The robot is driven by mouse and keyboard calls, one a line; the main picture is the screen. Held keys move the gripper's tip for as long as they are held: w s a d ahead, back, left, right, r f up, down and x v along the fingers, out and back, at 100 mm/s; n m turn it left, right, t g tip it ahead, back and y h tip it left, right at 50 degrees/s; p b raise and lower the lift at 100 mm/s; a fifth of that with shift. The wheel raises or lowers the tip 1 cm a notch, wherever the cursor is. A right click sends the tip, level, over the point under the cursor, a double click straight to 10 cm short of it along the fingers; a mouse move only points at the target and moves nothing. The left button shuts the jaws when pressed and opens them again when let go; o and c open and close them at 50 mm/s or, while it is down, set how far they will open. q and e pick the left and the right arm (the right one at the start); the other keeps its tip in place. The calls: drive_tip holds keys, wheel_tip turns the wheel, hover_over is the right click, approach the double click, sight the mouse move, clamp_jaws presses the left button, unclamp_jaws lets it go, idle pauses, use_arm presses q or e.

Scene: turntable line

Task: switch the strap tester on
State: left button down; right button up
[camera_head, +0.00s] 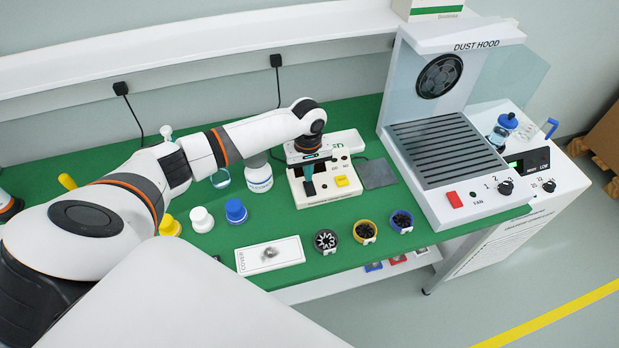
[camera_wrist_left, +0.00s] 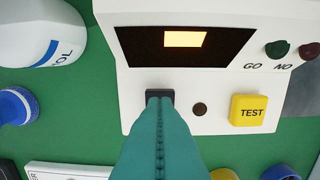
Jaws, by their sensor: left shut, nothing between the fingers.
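The strap tester (camera_head: 324,192) is a white box with a yellow TEST button on the green bench. It also fills the left wrist view (camera_wrist_left: 215,75), with a dark display window (camera_wrist_left: 140,45) holding a lit orange patch (camera_wrist_left: 185,39). The yellow TEST button (camera_wrist_left: 248,110), a small dark round hole or knob (camera_wrist_left: 199,109) and a black rocker-like switch (camera_wrist_left: 160,94) sit on its face. My left gripper (camera_head: 310,192) is shut and empty, pointing down. Its teal fingertips (camera_wrist_left: 160,101) are over or against the black switch and hide part of it. Whether they touch, I cannot tell.
A white bottle (camera_head: 258,175) stands left of the tester and a grey pad (camera_head: 377,173) lies right of it. A blue-capped jar (camera_head: 235,211), a white card (camera_head: 270,255) and several small cups (camera_head: 364,232) line the front. The dust hood (camera_head: 440,110) stands further right.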

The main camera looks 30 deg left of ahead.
use_arm(q)
drive_tip(key=shift+f+b, duration=0.3)
drive_tip(key=shift+f, duration=0.7)
idle(0.5)
wheel_tip(320, 180, up, 7)
drive_tip(key=p, duration=0.8)
drive_tip(key=shift+r+p, duration=0.1)
drive_tip(key=shift+p, duration=0.3)
idle(0.3)
